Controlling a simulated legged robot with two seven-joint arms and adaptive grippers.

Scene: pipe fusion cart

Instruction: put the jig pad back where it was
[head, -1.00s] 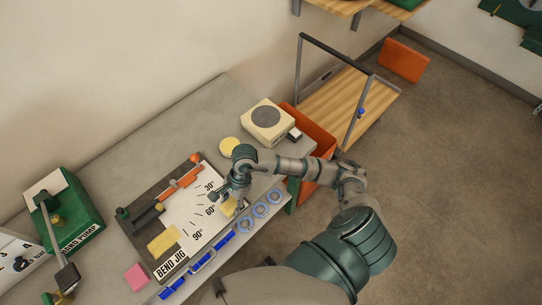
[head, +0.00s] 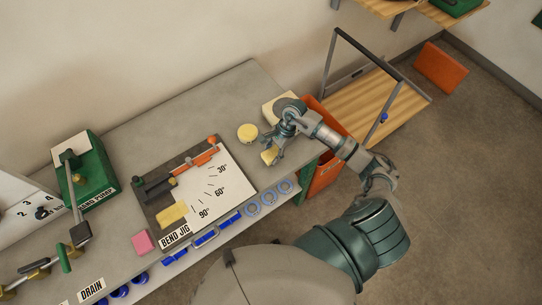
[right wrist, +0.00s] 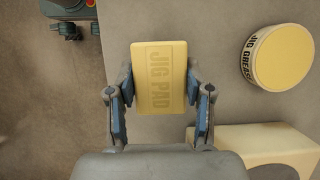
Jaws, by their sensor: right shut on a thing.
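My right gripper (head: 272,150) is shut on the jig pad (head: 269,155), a small pale yellow block. In the right wrist view, the lettered pad (right wrist: 159,78) sits between the two fingers of the gripper (right wrist: 160,95). It is over the grey bench top, right of the bend jig (head: 235,190). I cannot tell whether the pad touches the bench. The bend jig has a white angle plate and a yellow block (head: 171,214) at its lower left. My left gripper is not in view.
A round jig grease tin (head: 247,132) stands just left of my right gripper, with a cream box (head: 271,106) behind it. An orange bin (head: 325,175) stands beyond the bench's right end. A pink block (head: 143,242) and a green pump (head: 90,180) are at left.

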